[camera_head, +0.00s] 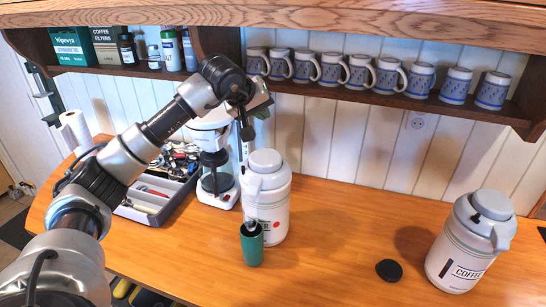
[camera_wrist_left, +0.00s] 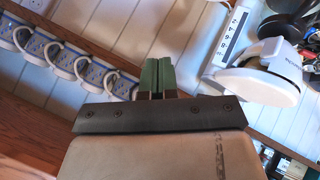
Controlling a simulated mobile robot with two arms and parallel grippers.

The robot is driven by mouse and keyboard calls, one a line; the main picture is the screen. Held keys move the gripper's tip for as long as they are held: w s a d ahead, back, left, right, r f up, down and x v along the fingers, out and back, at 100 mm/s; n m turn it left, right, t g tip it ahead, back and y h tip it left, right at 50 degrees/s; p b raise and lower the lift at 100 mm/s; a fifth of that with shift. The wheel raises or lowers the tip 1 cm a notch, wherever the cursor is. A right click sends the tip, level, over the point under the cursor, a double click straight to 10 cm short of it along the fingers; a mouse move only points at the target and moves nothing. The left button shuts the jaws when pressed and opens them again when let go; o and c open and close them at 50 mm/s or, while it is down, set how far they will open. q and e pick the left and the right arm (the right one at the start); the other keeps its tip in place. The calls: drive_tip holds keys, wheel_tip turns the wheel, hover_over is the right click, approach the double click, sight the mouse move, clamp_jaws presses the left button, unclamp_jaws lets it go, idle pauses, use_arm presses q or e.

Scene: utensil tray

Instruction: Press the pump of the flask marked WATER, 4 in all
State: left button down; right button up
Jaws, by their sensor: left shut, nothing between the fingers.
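A white pump flask (camera_head: 275,205) stands mid-table with a red dot on its front. Its label is partly hidden, with only the last letters showing. Its pale lid (camera_head: 266,160) is on top, and a green cup (camera_head: 252,245) stands in front under the spout. A second white flask (camera_head: 465,245) at the right is marked COFFEE. My left gripper (camera_head: 262,112) is in the air above the mid-table flask's lid, apart from it. Its green fingers are together and empty in the left wrist view (camera_wrist_left: 157,76). My right gripper is not in view.
A white coffee maker (camera_head: 215,165) stands close left of the flask, with a cutlery tray (camera_head: 150,205) beyond it. A black disc (camera_head: 389,270) lies on the table. Several blue-patterned mugs (camera_head: 420,80) stand on the shelf (camera_head: 440,105) behind. The table between the flasks is mostly clear.

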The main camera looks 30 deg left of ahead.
sight(266, 154)
use_arm(q)
wheel_tip(266, 154, down, 8)
drive_tip(key=b, duration=0.6)
drive_tip(key=shift+f, duration=0.2)
drive_tip(key=shift+f+b, duration=0.25)
drive_tip(key=shift+b, duration=0.1)
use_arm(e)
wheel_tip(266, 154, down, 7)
use_arm(q)
drive_tip(key=shift+f, duration=0.1)
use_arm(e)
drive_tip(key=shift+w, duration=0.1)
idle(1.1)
use_arm(q)
drive_tip(key=shift+f+b, duration=0.3)
drive_tip(key=shift+b, duration=0.05)
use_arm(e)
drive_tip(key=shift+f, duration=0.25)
